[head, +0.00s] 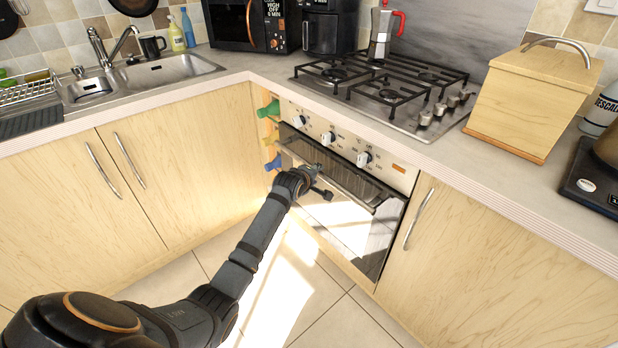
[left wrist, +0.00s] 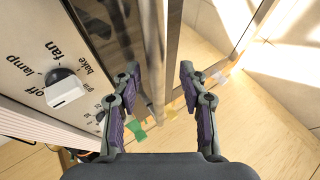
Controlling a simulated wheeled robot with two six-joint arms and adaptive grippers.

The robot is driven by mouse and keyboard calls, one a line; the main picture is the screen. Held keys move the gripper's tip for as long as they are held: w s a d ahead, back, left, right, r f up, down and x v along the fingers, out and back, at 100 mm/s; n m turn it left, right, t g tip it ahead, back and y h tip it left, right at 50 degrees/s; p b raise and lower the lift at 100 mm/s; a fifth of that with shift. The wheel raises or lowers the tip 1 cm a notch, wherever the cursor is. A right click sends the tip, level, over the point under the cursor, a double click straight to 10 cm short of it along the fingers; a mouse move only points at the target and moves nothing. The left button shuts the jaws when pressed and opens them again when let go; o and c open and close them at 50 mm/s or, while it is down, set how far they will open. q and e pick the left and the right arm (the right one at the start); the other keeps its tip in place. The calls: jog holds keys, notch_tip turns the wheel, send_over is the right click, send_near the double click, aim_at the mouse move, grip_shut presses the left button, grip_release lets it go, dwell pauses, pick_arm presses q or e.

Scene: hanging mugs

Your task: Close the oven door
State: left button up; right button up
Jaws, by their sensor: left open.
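The oven (head: 350,150) is below the hob, with knobs on its front panel. Its glass door (head: 345,222) appears ajar, its top tilted out from the panel with a dark strip behind it. A metal handle (head: 358,194) runs along the door's upper part. My left gripper (head: 318,182) is at the door's upper left part, by the handle. In the left wrist view my left gripper (left wrist: 158,76) is open, with the door's upper edge and handle (left wrist: 172,45) running beyond and between the fingertips; contact cannot be told. A knob (left wrist: 66,88) shows left of the fingers. My right gripper is not in view.
Wooden cabinets flank the oven, with a handle (head: 418,218) close on its right. The tiled floor (head: 330,300) before the oven is clear.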

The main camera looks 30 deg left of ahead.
pick_arm(q)
jog(key=v, duration=0.9)
jog(key=s+a+f+m+g, duration=0.1)
jog(key=s+f+m+g, duration=0.15)
jog(key=f, duration=0.75)
jog(key=s+f+m+g, duration=0.15)
jog(key=s+f, duration=0.25)
jog(key=f, duration=0.5)
jog(key=s+d+f+m+g, duration=0.1)
jog(key=s+f+m+g, duration=0.45)
jog(key=s+f, duration=1.45)
jog(key=s+d+f+m, duration=0.1)
jog(key=s+f+m, duration=0.2)
jog(key=s+f, duration=0.35)
jog(key=s+d+f+m, duration=0.1)
jog(key=s+f+m, duration=0.25)
jog(key=s, duration=0.55)
jog(key=s+r+g+p, duration=0.1)
jog(key=s+r+p, duration=0.9)
jog(key=p, duration=0.8)
notch_tip(320, 180, up, 3)
jog(key=shift+f, duration=0.1)
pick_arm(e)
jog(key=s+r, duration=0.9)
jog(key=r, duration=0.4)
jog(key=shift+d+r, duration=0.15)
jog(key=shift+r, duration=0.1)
